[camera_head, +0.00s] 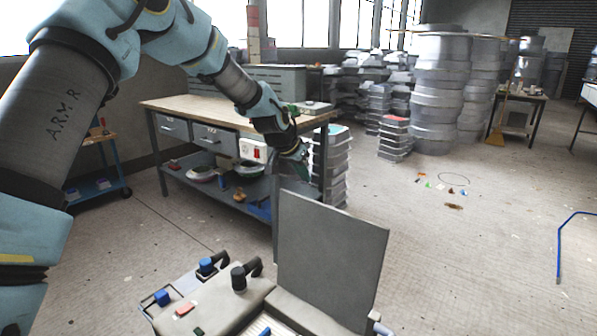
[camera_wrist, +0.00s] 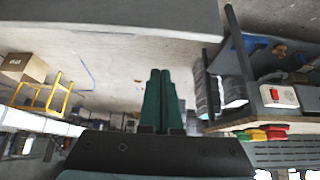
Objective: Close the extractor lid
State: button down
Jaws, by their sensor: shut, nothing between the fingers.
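The extractor (camera_head: 215,300) stands at the bottom of the head view, a pale machine with black and blue fittings on top. Its flat grey lid (camera_head: 330,258) stands open, close to upright. My gripper (camera_head: 301,168) is above and behind the lid's top edge in the head view, with its fingertips pointing down. In the wrist view the green fingers of my gripper (camera_wrist: 161,88) are together and empty. A broad grey panel, apparently the lid (camera_wrist: 110,14), crosses the top of the wrist view, with a visible gap between it and the fingertips.
A workbench (camera_head: 180,104) with drawers and a loaded lower shelf stands behind the extractor. Stacked grey moulds (camera_head: 438,90) stand at the back. A blue bent rod (camera_head: 560,245) is at the far right. The floor right of the lid is mostly clear.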

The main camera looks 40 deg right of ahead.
jog(key=s+p+x, duration=0.1)
jog(key=x, duration=0.5)
jog(key=shift+a+r+p, duration=0.2)
jog(key=shift+a+p, duration=0.7)
jog(key=shift+a, duration=1.2)
